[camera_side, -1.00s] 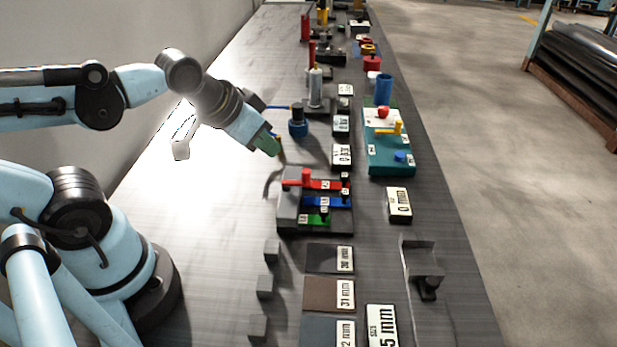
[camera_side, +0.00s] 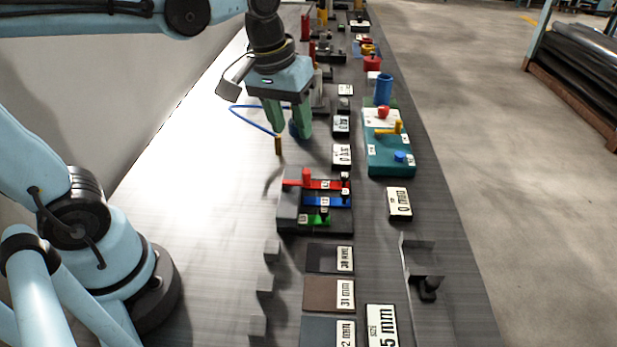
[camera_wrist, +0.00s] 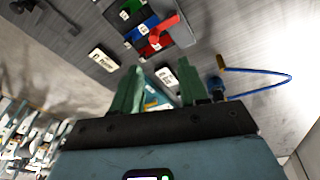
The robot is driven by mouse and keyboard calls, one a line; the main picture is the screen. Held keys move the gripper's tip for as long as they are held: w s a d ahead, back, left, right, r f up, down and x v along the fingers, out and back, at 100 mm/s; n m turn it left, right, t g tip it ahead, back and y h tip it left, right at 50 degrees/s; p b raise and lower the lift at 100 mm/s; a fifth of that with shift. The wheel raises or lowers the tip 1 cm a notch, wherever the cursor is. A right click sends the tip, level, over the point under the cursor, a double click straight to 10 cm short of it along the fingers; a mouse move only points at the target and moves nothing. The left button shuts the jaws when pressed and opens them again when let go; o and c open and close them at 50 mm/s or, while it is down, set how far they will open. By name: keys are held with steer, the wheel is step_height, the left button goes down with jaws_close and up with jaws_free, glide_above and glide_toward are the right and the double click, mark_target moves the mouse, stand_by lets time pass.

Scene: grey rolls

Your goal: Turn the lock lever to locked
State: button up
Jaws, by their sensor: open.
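A teal panel (camera_side: 377,155) on the bench's right side bears a yellow lever (camera_side: 396,129), a red knob (camera_side: 383,112) and a blue knob (camera_side: 400,156). The yellow lever looks like the lock lever; its labels are too small to read. My gripper (camera_side: 292,132) points down above the bench, left of the panel and apart from it. Its two green fingers are open with nothing between them. In the wrist view, the fingers (camera_wrist: 160,68) stand apart, and part of the teal panel (camera_wrist: 152,99) shows between them; the lever cannot be made out there.
A block with red, blue and green sliders (camera_side: 318,202) sits in front of my gripper. A brass-ended blue cable (camera_side: 256,122) lies near the fingers. A blue cylinder (camera_side: 384,88) stands behind the panel. Label blocks (camera_side: 341,155) line the middle. Bare bench lies at left.

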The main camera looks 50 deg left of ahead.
mark_target(306, 171)
steer(key=f+g, duration=0.1)
steer(key=f, duration=0.2)
steer(key=w+d+f+n, duration=0.1)
steer(key=f, duration=0.3)
steer(key=w+f+n+g, duration=0.1)
steer(key=f, duration=0.3)
steer(key=shift+w+d+g, duration=0.15)
steer(key=shift+d+g, duration=0.05)
steer(key=shift+g, duration=0.1)
stand_by(0.4)
jaws_close()
